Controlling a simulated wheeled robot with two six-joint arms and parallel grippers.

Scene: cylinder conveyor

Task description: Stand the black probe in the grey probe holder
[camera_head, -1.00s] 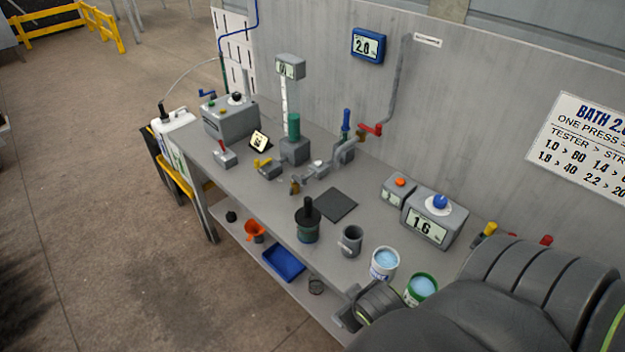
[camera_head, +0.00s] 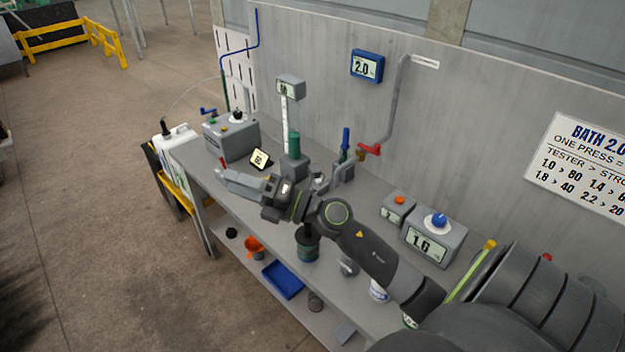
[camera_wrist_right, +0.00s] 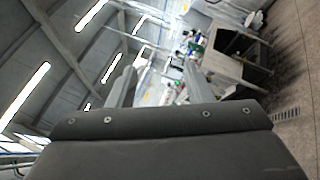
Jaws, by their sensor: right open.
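My right arm reaches leftward across the bench in the head view. Its gripper (camera_head: 228,176) is open over the bench's left part, with no held object visible. Both fingers also show apart in the wrist view (camera_wrist_right: 160,75). A black upright piece on a dark teal jar (camera_head: 307,248) stands at the front edge, partly behind my arm; I cannot tell whether it is the probe. My left gripper is not in view.
The 1.6 tester (camera_head: 433,242) and a small orange-button box (camera_head: 398,207) stand behind my forearm. A grey pump box (camera_head: 230,139), a small tilted display (camera_head: 261,159) and a green column (camera_head: 294,145) stand near the gripper. A blue tray (camera_head: 283,279) is on the lower shelf.

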